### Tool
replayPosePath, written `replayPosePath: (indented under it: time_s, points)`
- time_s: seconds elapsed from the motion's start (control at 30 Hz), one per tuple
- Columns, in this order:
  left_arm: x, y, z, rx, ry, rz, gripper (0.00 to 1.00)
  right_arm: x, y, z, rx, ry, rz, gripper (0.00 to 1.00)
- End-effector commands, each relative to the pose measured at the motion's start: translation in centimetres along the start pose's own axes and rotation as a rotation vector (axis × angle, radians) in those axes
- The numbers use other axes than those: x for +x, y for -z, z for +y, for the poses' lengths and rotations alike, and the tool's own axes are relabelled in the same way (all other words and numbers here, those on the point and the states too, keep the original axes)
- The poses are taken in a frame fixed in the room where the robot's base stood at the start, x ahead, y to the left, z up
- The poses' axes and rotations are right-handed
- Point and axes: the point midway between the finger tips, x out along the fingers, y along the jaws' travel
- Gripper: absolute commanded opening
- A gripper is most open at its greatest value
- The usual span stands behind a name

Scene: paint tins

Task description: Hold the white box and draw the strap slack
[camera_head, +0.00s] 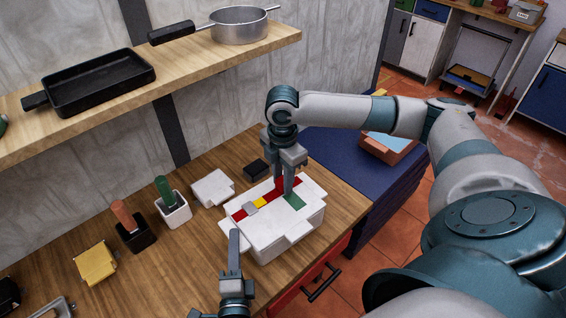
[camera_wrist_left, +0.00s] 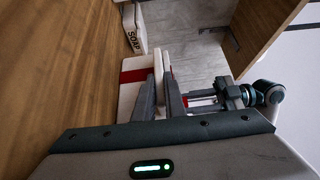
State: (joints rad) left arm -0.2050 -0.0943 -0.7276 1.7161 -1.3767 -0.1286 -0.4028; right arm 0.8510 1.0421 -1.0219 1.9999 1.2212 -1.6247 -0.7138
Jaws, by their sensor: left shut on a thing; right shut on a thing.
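The white box (camera_head: 288,238) lies on the wooden counter, with a red strap (camera_head: 239,214) across its top. A grey buckle-like piece and yellow and green patches also show on top. My left gripper (camera_head: 234,236) is shut on the near left side of the box. In the left wrist view its fingers (camera_wrist_left: 168,92) reach the white box (camera_wrist_left: 130,92), where the red strap (camera_wrist_left: 137,75) crosses. My right gripper (camera_head: 284,188) points down over the far part of the top, shut on the red strap; its fingers hide the exact grip.
A small white box (camera_head: 212,188), a black block (camera_head: 257,168), two holders with green (camera_head: 165,190) and orange handles (camera_head: 123,214), and a yellow item (camera_head: 95,263) stand around. A shelf (camera_head: 190,62) with pans overhangs the counter's back.

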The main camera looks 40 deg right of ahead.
Motion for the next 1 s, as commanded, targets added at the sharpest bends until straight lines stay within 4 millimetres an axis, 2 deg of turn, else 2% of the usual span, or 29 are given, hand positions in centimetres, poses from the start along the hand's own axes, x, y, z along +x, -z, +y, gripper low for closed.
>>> replayPosePath:
  time_s: [0.03, 0.33, 0.67, 0.7, 0.77, 1.0]
  points:
    - [-0.2, 0.0, 0.7, 0.002, -0.012, -0.001, 0.00, 0.1, 0.4, 0.0, -0.002, 0.000, 0.002, 0.00]
    - [-0.2, 0.0, 0.7, 0.002, -0.012, -0.001, 0.00, 0.1, 4.6, 0.0, -0.004, 0.001, 0.004, 0.00]
    - [-0.2, 0.1, 0.7, 0.002, -0.011, 0.000, 0.00, 0.1, 5.1, -0.1, -0.003, 0.001, 0.006, 0.00]
    - [-0.2, 0.1, 0.7, 0.002, -0.011, 0.000, 0.00, 0.1, 5.1, -0.1, -0.003, 0.001, 0.006, 0.33]
    - [-0.2, 0.1, 0.7, 0.002, -0.011, 0.001, 0.00, 0.1, 5.1, -0.1, -0.003, 0.001, 0.006, 0.45]
    - [-0.2, 0.0, 0.7, 0.001, -0.011, 0.000, 0.00, 0.1, 5.0, 0.0, -0.001, 0.000, 0.003, 0.45]
